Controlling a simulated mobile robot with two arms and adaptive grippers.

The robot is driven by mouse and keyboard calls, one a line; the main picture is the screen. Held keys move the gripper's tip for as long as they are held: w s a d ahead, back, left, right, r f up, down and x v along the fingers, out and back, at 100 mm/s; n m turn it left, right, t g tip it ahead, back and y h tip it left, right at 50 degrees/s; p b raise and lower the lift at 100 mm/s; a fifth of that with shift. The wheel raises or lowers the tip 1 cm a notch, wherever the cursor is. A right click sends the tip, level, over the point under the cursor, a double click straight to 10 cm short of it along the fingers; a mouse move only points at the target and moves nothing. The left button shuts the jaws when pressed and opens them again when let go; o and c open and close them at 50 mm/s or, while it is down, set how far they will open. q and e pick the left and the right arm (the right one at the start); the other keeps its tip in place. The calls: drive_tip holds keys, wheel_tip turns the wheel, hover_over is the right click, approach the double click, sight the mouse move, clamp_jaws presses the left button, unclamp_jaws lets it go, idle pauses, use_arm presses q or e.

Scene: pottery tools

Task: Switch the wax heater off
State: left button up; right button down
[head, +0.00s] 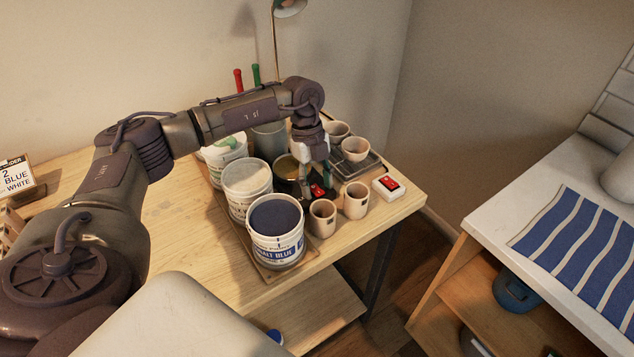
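The wax heater seems to be the dark round pot (287,172) on the wooden table, partly hidden behind my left arm's wrist. A red switch (319,191) shows at its front right, just under my gripper. A second red rocker switch sits on a separate white box (389,188) at the table's right edge. I cannot tell which switch belongs to the heater. My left gripper (315,181) points down beside the pot, over or touching the first switch. Its fingers are too small and dark to tell open from shut. My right gripper is out of view.
Two small cups (323,217) stand in front of the gripper, and more cups (355,149) behind it on a dark tray. A blue glaze bucket (277,230) and pale buckets (247,185) stand left. A white table with a striped cloth (585,245) is at right.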

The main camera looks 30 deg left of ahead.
use_arm(q)
drive_tip(key=shift+r, duration=0.3)
drive_tip(key=v, duration=1.1)
drive_tip(key=shift+r, duration=0.2)
